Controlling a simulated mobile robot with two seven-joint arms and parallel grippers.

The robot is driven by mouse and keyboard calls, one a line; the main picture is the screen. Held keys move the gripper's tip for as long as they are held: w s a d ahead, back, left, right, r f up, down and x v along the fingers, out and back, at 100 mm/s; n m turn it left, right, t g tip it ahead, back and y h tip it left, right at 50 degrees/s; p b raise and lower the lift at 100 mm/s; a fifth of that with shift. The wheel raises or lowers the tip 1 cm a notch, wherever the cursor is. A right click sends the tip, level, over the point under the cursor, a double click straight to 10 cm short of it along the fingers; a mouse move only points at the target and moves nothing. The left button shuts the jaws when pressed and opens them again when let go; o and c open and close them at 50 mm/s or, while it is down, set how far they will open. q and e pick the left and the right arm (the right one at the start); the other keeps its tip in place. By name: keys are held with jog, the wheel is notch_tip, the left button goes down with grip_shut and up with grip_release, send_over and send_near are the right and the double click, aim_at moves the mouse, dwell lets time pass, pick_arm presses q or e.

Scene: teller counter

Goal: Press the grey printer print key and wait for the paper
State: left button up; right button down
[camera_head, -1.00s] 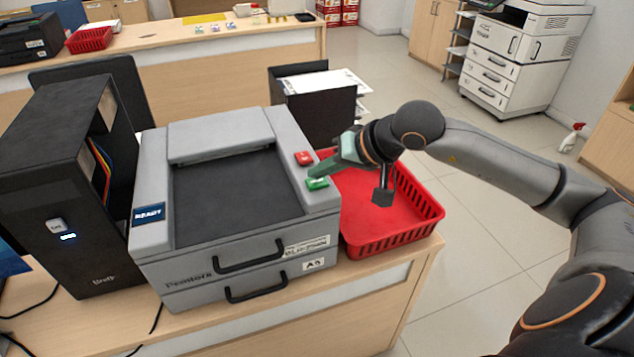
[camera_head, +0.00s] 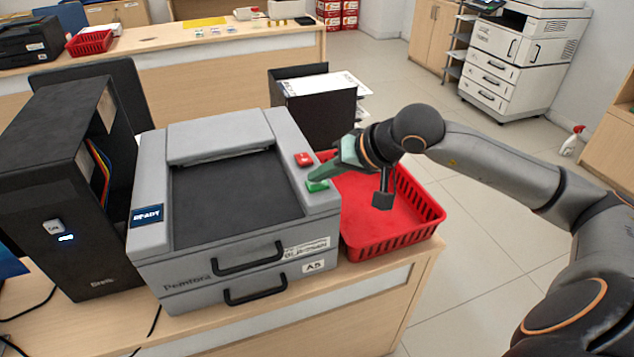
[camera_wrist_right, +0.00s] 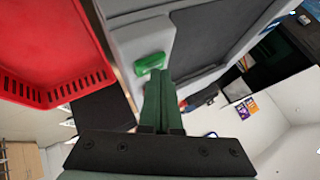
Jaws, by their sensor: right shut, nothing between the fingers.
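The grey printer (camera_head: 222,140) stands on the wooden counter, with a blue display reading READY (camera_head: 147,215) on its front left. A green key (camera_head: 318,186) and a red key (camera_head: 303,159) sit on its right side panel. My right gripper (camera_head: 312,178) is shut and empty, with its green fingertips at the green key, partly covering it. In the right wrist view the fingertips (camera_wrist_right: 158,78) are right beside the green key (camera_wrist_right: 150,63); I cannot tell whether they touch it. No paper shows on the printer. My left gripper is out of view.
A red basket (camera_head: 425,222) stands against the printer's right side, under my right gripper. A black computer tower (camera_head: 75,190) is at its left. A black paper holder (camera_head: 322,115) with white sheets is behind. Open floor lies to the right.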

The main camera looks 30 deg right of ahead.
aim_at(322, 186)
jog(key=shift+f, duration=0.2)
jog(key=shift+r, duration=0.1)
dwell(0.4)
jog(key=shift+r+p, duration=0.3)
jog(key=shift+r, duration=0.5)
jog(key=shift+r+p, duration=1.65)
jog(key=shift+r, duration=0.9)
